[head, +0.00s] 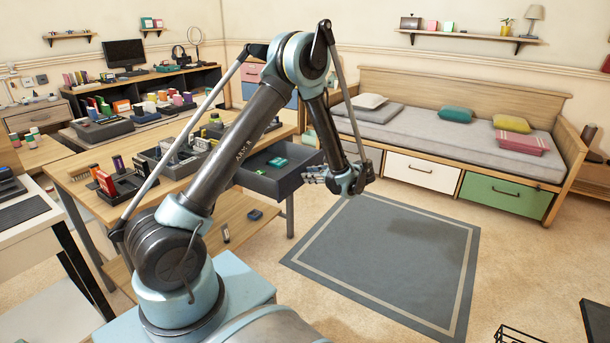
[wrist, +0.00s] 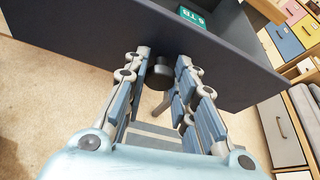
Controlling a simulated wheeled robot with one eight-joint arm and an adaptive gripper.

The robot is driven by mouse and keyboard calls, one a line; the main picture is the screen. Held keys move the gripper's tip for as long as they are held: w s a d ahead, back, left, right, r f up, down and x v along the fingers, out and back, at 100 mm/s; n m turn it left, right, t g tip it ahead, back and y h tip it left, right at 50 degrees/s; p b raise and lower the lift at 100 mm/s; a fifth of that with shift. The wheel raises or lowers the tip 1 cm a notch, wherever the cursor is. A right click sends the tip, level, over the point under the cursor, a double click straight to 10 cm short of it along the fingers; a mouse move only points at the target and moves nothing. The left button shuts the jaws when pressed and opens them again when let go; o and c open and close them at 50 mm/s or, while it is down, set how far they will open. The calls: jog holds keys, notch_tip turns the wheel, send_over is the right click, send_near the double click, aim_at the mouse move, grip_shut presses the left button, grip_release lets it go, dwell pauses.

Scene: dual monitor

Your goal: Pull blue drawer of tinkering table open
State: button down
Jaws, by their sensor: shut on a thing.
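The dark blue-grey drawer (head: 272,186) sticks out of the right end of the wooden tinkering table (head: 78,185). It stands open, and a green item (head: 277,162) lies inside. My gripper (head: 318,177) is at the outer face of the drawer. In the wrist view the drawer's front (wrist: 85,45) spans the top, with a dark round knob (wrist: 160,76) on it. The fingers of my gripper (wrist: 166,72) lie on both sides of this knob and are shut on it. The knob is hidden in the head view.
A grey rug (head: 400,270) and bare floor lie clear to the right of the drawer. A daybed (head: 450,140) with white and green drawers stands behind. Trays of small items (head: 125,185) sit on the tabletop. A black wire basket (head: 515,335) is at the bottom right.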

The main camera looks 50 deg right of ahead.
jog(key=shift+s+d, duration=0.1)
jog(key=shift+s, duration=0.2)
jog(key=c, duration=1.3)
grip_release()
jog(key=v, duration=1.2)
